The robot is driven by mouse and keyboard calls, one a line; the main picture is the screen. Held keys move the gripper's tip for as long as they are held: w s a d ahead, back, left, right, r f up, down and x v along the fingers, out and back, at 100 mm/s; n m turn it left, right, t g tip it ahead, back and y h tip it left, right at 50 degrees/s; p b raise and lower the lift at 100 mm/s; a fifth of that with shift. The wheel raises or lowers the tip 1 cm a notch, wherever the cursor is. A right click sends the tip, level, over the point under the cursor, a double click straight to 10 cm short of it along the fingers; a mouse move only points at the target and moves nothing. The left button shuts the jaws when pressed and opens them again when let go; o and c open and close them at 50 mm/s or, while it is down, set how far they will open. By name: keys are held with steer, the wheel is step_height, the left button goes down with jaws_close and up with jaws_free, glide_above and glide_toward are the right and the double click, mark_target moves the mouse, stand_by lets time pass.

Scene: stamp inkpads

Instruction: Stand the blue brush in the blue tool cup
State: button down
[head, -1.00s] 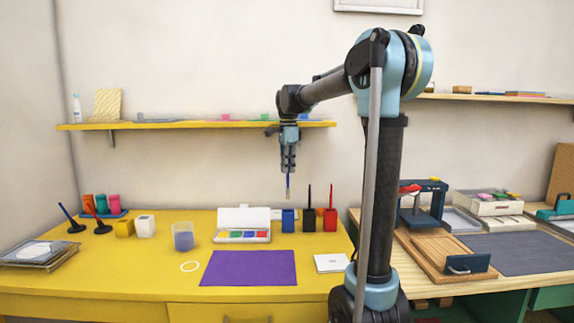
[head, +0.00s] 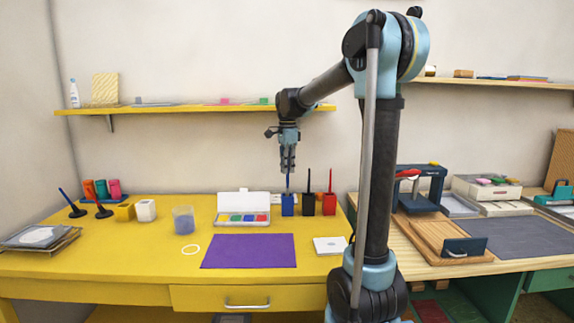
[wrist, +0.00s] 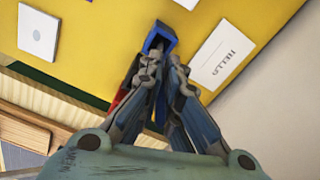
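My gripper (head: 288,168) points straight down above the blue tool cup (head: 288,206) and is shut on the blue brush (head: 288,184). The brush hangs upright, and its lower end meets the cup's mouth. How deep it reaches is hidden by the cup wall. In the wrist view, the blue cup (wrist: 160,38) shows just beyond my fingertips (wrist: 164,62), its opening partly covered by them.
A black cup (head: 308,206) with a black tool and a red cup (head: 329,206) with a red tool stand close on the right. A paint box (head: 243,207) is on the left. The wall shelf (head: 200,110) is above. A HELLO card (wrist: 223,54) lies near the blue cup.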

steer(key=shift+f, duration=1.6)
steer(key=c, duration=1.7)
jaws_free()
step_height(320, 180, up, 12)
steer(key=shift+f, duration=0.1)
